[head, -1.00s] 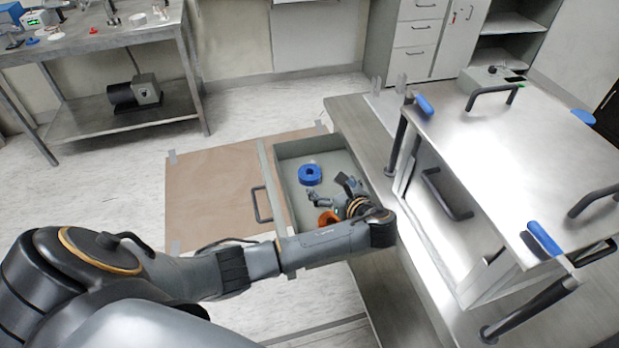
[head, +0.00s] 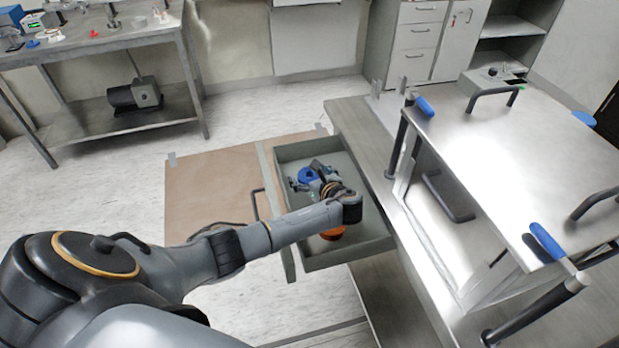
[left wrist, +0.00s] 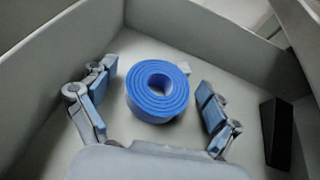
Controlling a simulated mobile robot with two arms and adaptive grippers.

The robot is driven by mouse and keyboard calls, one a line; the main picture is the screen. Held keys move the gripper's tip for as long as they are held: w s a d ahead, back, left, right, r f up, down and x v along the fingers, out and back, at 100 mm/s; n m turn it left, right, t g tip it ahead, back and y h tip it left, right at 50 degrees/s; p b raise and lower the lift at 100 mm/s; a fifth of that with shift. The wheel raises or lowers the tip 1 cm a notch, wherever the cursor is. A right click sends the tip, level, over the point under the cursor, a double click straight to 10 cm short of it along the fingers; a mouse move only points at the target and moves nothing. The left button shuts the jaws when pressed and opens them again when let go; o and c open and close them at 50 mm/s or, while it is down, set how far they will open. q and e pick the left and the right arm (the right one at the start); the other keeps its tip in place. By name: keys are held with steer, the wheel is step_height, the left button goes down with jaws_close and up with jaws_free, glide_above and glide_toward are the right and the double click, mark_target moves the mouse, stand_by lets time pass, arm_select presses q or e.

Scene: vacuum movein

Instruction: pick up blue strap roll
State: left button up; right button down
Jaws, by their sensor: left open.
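The blue strap roll (head: 306,174) lies in the open grey drawer (head: 371,240), toward its far end, partly hidden by my left gripper in the head view. In the left wrist view the blue strap roll (left wrist: 158,92) sits flat on the drawer floor, its hole facing up. My left gripper (head: 302,184) is over the drawer at the roll. In the left wrist view its two fingers (left wrist: 157,98) stand open on either side of the roll, with a gap on each side. My right gripper is not in view.
An orange thing (head: 333,233) lies in the near part of the drawer, under my arm. A dark block (left wrist: 276,133) stands at the right in the left wrist view. A metal cabinet (head: 500,140) stands to the right.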

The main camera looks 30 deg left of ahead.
arm_select(q)
steer(key=c, duration=1.3)
steer(key=shift+r, duration=0.1)
